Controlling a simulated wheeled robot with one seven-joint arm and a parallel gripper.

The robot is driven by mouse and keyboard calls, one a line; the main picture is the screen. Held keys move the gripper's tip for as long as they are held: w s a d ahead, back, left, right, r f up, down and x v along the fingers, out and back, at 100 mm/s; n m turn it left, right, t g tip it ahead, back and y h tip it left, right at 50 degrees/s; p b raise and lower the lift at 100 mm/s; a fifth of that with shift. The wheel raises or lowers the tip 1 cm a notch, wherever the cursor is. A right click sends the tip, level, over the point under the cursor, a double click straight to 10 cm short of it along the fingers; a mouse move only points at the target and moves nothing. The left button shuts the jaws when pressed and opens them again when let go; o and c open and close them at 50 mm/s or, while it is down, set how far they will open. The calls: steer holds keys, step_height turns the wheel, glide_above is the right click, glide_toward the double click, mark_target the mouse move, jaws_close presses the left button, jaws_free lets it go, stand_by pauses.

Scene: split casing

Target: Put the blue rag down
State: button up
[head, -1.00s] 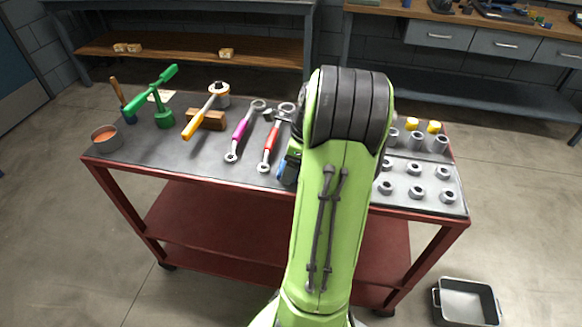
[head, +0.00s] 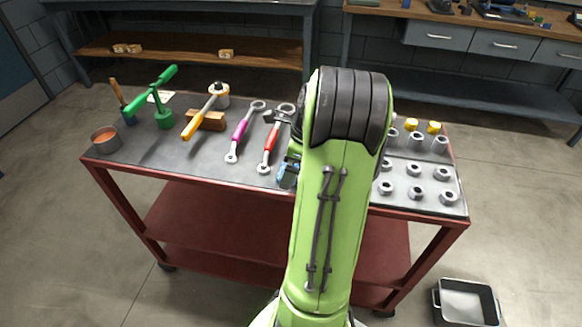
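A small blue patch (head: 287,176), which looks like the blue rag, shows at the left edge of my green arm, over the front edge of the cart top. Most of it is hidden behind the arm. A dark part of what seems to be my gripper (head: 293,158) shows just above the blue patch and close to it. The fingers are hidden, so I cannot tell whether they hold the rag or whether the rag touches the cart.
The red cart's grey top (head: 190,160) bears a red wrench (head: 269,145), a magenta wrench (head: 240,138), a yellow-handled hammer (head: 200,117), a green tool (head: 163,115) and a cup (head: 106,139). Several metal nuts (head: 415,193) stand at right. A grey tray (head: 466,302) lies on the floor.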

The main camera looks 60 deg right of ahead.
steer(key=p+v, duration=0.6)
steer(key=v, duration=0.6)
steer(key=w+a+r+n+h, duration=0.1)
steer(key=w+a+r+n, duration=0.15)
steer(key=a+n, duration=0.5)
steer(key=w+a+r+n, duration=0.2)
steer(key=a+r+n, duration=0.25)
steer(key=a, duration=0.55)
steer(key=s+a+n+t, duration=0.1)
steer(key=s+a+n, duration=0.3)
steer(key=a+n, duration=0.3)
steer(key=s+a+f+n+t, duration=0.1)
steer(key=s+a+n, duration=0.4)
steer(key=n, duration=0.7)
steer(key=a, duration=0.2)
steer(key=shift+s+a+t, duration=0.3)
steer(key=shift+s+a, duration=0.05)
